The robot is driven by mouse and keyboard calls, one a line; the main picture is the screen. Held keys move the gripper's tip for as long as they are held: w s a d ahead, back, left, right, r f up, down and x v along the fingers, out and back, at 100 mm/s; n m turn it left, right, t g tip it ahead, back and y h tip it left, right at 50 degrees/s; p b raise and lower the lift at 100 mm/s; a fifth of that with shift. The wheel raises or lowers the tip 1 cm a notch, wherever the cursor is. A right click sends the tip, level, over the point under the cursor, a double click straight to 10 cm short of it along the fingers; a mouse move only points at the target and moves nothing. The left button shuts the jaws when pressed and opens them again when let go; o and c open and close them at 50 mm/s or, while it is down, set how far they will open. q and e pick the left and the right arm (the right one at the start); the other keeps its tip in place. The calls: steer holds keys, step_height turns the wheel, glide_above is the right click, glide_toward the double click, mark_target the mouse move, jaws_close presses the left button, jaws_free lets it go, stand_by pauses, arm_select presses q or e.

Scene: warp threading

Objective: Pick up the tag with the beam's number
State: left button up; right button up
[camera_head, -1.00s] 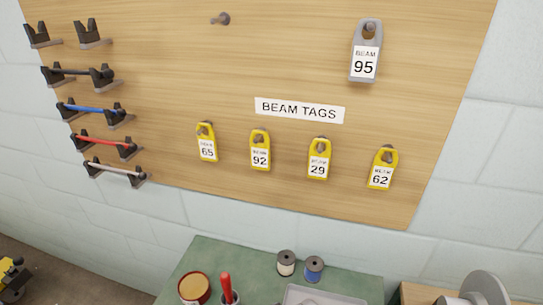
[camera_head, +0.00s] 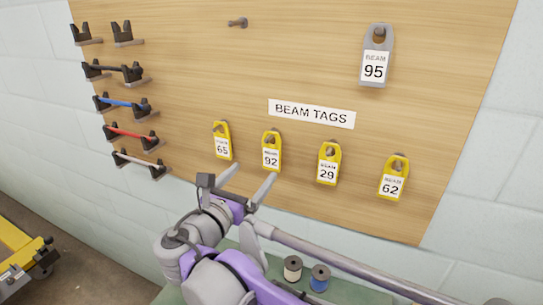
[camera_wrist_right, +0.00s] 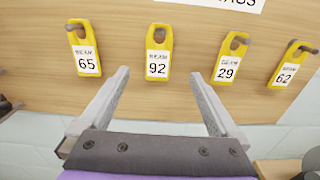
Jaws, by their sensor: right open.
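Several yellow tags hang on pegs on the wooden board: tag 65 (camera_head: 222,142), tag 92 (camera_head: 271,152), tag 29 (camera_head: 328,164) and tag 62 (camera_head: 393,178). A larger grey tag reading BEAM 95 (camera_head: 376,57) hangs at the upper right. My right gripper (camera_head: 256,171) is open and empty, below and in front of tags 65 and 92. In the right wrist view the fingers (camera_wrist_right: 160,74) point up at the board, with tag 92 (camera_wrist_right: 158,52) centred just beyond the gap and apart from them. My left gripper is out of view.
A BEAM TAGS label (camera_head: 311,113) sits above the yellow tags. An empty peg (camera_head: 238,22) is at the top. Racks with coloured rods (camera_head: 131,136) line the board's left side. Two spools (camera_head: 292,268) stand on a green table below.

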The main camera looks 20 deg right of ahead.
mark_target(271, 149)
steer(key=x, duration=0.6)
steer(key=r+p+x, duration=0.1)
steer(key=x, duration=0.2)
steer(key=shift+w+d, duration=0.25)
steer(key=shift+w, duration=0.05)
steer(key=shift+w+d+f, duration=0.15)
steer(key=shift+w+d, duration=0.2)
steer(key=shift+s, duration=0.1)
steer(key=shift+c, duration=1)
steer(key=c, duration=1.2)
